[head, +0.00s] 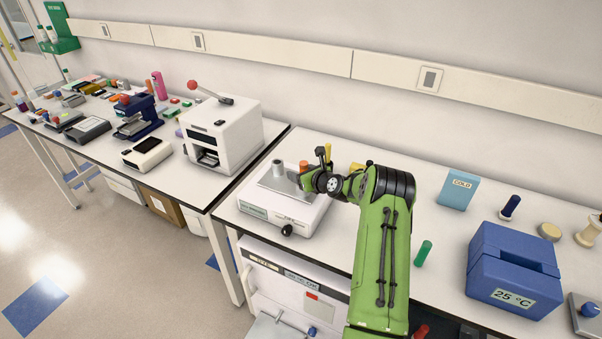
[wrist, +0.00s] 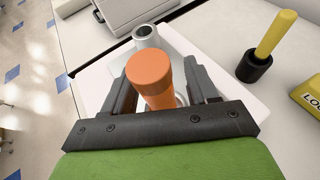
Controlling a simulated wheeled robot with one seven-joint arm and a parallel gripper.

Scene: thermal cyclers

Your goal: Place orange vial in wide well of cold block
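The orange vial (wrist: 150,78) stands between the two fingers of my gripper (wrist: 162,92) in the wrist view. A narrow gap shows on its right side, so the fingers look open around it. Its orange top (head: 303,165) also shows in the head view beside my gripper (head: 308,182), over a white device (head: 268,209) with a metal plate. A pale ring shows at the vial's lower right.
A grey hollow cylinder (wrist: 146,36) stands just beyond the vial. A yellow-handled tool in a black holder (wrist: 262,52) and a yellow block (wrist: 308,98) are to the right. A blue 25 °C box (head: 513,270), a green-capped tube (head: 423,253) and a dark blue piece (head: 510,207) stand near the COLD block.

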